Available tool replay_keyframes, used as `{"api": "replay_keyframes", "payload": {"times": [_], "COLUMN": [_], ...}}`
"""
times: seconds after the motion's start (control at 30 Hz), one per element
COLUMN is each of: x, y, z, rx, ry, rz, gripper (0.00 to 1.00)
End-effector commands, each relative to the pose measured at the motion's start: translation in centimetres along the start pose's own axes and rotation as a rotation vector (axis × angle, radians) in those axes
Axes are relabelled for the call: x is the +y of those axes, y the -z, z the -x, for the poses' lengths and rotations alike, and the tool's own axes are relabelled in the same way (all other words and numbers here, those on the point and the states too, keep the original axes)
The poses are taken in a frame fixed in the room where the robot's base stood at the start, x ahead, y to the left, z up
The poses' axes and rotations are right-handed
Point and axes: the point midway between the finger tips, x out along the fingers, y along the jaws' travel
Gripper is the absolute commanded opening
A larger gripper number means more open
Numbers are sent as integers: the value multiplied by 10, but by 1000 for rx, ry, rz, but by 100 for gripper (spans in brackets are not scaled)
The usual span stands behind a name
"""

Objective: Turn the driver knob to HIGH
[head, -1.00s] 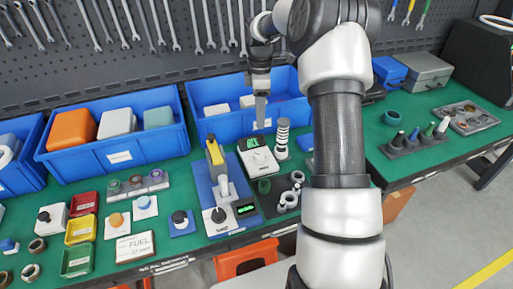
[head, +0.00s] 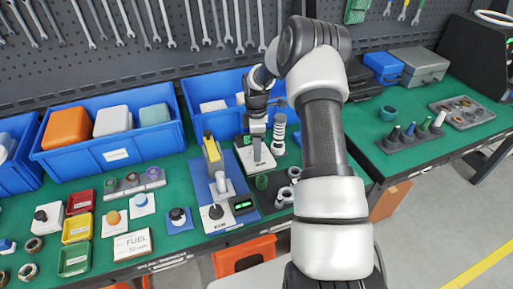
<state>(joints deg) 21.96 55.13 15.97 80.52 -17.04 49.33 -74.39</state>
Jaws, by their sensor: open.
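My gripper (head: 257,161) points down right over this box, fingers at knob height, and hides the knob and most of the top face. The fingers are open, seen edge-on. Whether they touch the knob, and where the knob points, I cannot tell. Another black knob (head: 215,211) sits on a white plate at the front of the blue test stand (head: 204,188), beside a lit green display (head: 243,205).
A black-and-white ringed column (head: 279,133) stands close to the right of my gripper. A yellow-topped tool (head: 212,150) rises from the stand on the left. Blue bins (head: 213,122) line the back. Grey rings (head: 285,196) lie in front, on the right.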

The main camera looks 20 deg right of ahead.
Motion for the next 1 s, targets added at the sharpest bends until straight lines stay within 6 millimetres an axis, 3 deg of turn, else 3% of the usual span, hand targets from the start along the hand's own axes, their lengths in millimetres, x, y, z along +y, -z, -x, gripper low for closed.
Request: {"api": "replay_keyframes", "payload": {"times": [0.23,0.47,0.77,1.0], "x": [0,0,0,0], "y": [0,0,0,0], "z": [-1,0,-1,-2], "rx": [0,0,0,6], "ry": [0,0,0,-1], "rz": [0,0,-32,-160], "gripper": [46,7,6,6]}}
